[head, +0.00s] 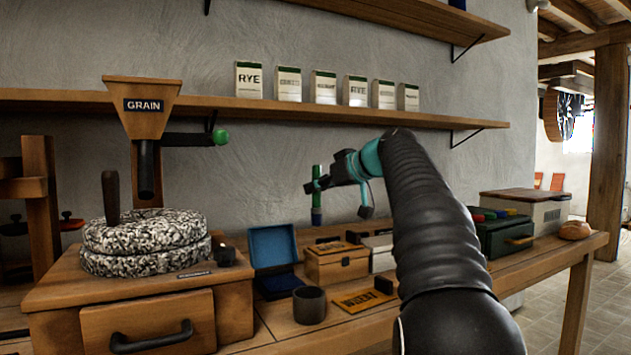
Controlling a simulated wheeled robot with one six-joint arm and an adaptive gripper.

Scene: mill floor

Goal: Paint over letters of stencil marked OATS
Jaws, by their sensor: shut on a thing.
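My gripper (317,186) is shut on an upright green stick-like tool (317,213), perhaps a brush, and holds it in the air above the bench. Its lower end hangs above the wooden box (337,268), apart from it. A flat plate with dark marks, perhaps a stencil (335,246), lies on the box top; its letters are too small to read. Another orange-brown plate (362,301) lies on the bench in front and seems to read WHEAT. I cannot make out OATS anywhere. An open blue case (272,247), perhaps an ink pad, stands left of the box.
A dark cup (309,305) stands near the bench front. White blocks (380,243) sit right of the box, partly behind my arm. A grain mill (146,240) fills the left. A green case (500,237) and a bread roll (574,229) are at right. Labelled packets (249,80) line the shelf.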

